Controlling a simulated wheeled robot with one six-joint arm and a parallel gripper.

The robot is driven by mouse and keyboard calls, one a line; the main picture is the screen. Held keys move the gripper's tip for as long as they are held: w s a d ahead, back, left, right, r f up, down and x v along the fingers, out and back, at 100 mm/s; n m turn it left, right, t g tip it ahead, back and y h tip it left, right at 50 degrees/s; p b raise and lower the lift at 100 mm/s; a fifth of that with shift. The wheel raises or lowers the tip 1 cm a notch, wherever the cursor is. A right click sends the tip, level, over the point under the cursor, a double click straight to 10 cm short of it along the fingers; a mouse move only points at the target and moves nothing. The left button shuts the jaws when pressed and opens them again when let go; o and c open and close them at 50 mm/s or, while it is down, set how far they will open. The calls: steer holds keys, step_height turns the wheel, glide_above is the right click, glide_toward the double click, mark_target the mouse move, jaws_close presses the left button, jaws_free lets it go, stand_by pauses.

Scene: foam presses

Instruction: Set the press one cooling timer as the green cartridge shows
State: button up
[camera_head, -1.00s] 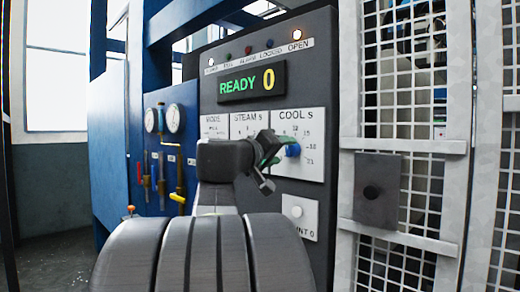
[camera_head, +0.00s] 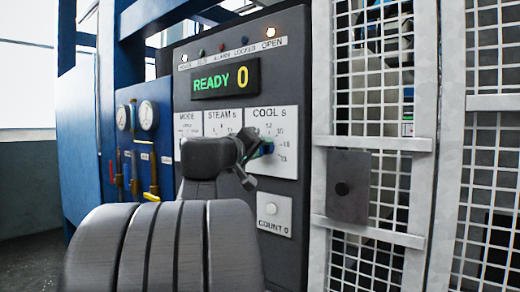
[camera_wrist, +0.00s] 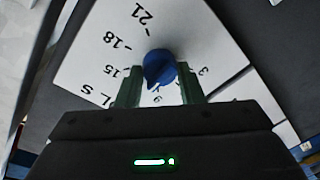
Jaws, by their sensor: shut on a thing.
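The blue cool knob (camera_wrist: 158,66) sits between the green fingers of my gripper (camera_wrist: 160,86) in the wrist view, and my gripper is shut on it. The knob's narrow end points down in that view, toward the part of the scale between 15 and 9; the exact mark is hard to read. In the head view, the knob (camera_head: 268,149) shows at the right of my gripper (camera_head: 256,160), on the white COOL s dial plate (camera_head: 284,165). The panel display (camera_head: 225,80) reads READY 0. No green cartridge is in view.
The MODE and STEAM s dial plates (camera_head: 222,122) lie left of the cool dial. A COUNT 0 plate (camera_head: 274,213) with a white button is below. A mesh guard (camera_head: 376,142) with a dark box (camera_head: 348,185) stands right. Gauges and valves (camera_head: 140,150) are left.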

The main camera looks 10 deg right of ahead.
steer(key=shift+n, duration=0.3)
steer(key=shift+n+g+p, duration=0.3)
steer(key=shift+n+p, duration=1.2)
steer(key=shift+n, duration=1.9)
steer(key=o, duration=1)
steer(key=b+v, duration=0.1)
steer(key=v, duration=1.2)
steer(key=shift+s+a+r, duration=0.2)
steer(key=shift+s+a, duration=0.05)
steer(key=shift+s, duration=0.05)
